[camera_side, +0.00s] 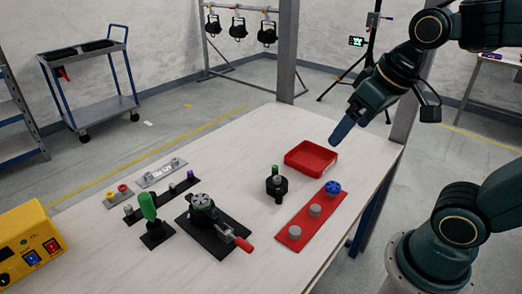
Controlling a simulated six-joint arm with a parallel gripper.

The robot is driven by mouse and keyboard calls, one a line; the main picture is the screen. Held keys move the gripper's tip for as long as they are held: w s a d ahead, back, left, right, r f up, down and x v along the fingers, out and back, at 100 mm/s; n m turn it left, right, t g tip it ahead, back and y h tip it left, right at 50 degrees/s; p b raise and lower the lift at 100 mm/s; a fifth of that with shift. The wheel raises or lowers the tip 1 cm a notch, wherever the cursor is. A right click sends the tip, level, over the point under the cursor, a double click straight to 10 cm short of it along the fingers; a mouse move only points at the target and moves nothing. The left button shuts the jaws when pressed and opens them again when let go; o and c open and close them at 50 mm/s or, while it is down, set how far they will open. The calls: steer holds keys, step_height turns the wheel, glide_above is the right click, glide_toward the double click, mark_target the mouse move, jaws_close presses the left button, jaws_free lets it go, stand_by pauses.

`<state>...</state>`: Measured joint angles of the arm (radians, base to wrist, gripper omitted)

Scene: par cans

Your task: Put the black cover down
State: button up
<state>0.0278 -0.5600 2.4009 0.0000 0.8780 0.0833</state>
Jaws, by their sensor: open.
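My gripper (341,132), with blue fingers, hangs above the far right part of the table, over the back right corner of the red tray (301,169). It is open, and I see nothing held between its fingers. A small round black piece (277,187) with a green-topped post stands on the table, left of the red plate and apart from my gripper. I cannot tell for certain whether this is the black cover. A black plate (238,236) carries a round grey-and-black fixture with a red handle.
A red plate (282,236) bears grey pegs and a blue knob. A yellow box (27,245) stands at front left. The middle back of the table is clear.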

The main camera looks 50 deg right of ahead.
steer(key=shift+n+t, duration=0.4)
steer(key=shift+n, duration=0.2)
steer(key=shift+s+a+f, duration=0.1)
steer(key=shift+s+a, duration=0.05)
steer(key=shift+s, duration=0.95)
steer(key=shift+s+a+f, duration=0.1)
steer(key=shift+s+a, duration=0.05)
steer(key=shift+s, duration=0.9)
